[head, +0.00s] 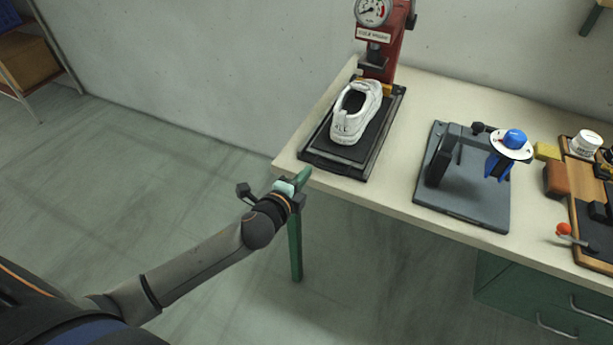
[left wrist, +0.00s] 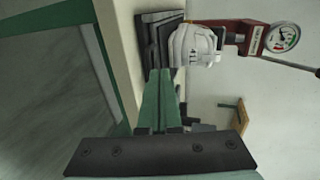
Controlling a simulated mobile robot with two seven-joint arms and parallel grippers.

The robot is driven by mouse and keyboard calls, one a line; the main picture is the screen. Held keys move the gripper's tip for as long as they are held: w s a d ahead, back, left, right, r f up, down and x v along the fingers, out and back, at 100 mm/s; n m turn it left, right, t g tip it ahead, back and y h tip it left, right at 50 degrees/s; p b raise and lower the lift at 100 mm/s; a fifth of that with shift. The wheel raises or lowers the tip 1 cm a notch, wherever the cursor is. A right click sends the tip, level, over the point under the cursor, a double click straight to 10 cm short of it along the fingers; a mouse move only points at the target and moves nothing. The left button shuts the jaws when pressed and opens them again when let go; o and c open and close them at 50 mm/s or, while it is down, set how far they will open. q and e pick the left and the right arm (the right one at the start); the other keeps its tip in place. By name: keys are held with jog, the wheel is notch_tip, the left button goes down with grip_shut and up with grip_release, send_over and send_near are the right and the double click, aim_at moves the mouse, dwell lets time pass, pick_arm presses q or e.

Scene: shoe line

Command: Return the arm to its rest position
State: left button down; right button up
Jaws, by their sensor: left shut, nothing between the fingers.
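My left gripper (head: 301,178) is at the left front corner of the workbench (head: 400,195), just off its edge in the head view. Its green fingers also show in the left wrist view (left wrist: 160,90), closed together with nothing between them. A white shoe (head: 354,112) sits on the black base plate of the red press (head: 391,45), beyond the gripper and apart from it. The shoe also shows in the left wrist view (left wrist: 195,45), past the fingertips. My right gripper is in neither view.
A grey plate with a black stand (head: 463,206) and a blue-knobbed part stands right of the press. A wooden board (head: 583,200) with tools, a white tub (head: 586,143) and a red-knobbed lever (head: 564,229) lie at the far right. Open floor lies left of the bench.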

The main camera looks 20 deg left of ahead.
pick_arm(q)
jog(key=s+d+f+n+g, duration=0.1)
jog(key=s+f+n, duration=0.4)
jog(key=s, duration=0.3)
jog(key=s+d+f+n+g+h, duration=0.1)
jog(key=s+f+n+g, duration=0.1)
jog(key=s+f+n, duration=0.3)
jog(key=s+d+f+n+g, duration=0.2)
jog(key=s+f+n, duration=0.3)
jog(key=s, duration=0.7)
jog(key=shift+n+h, duration=0.3)
jog(key=shift+n, duration=0.5)
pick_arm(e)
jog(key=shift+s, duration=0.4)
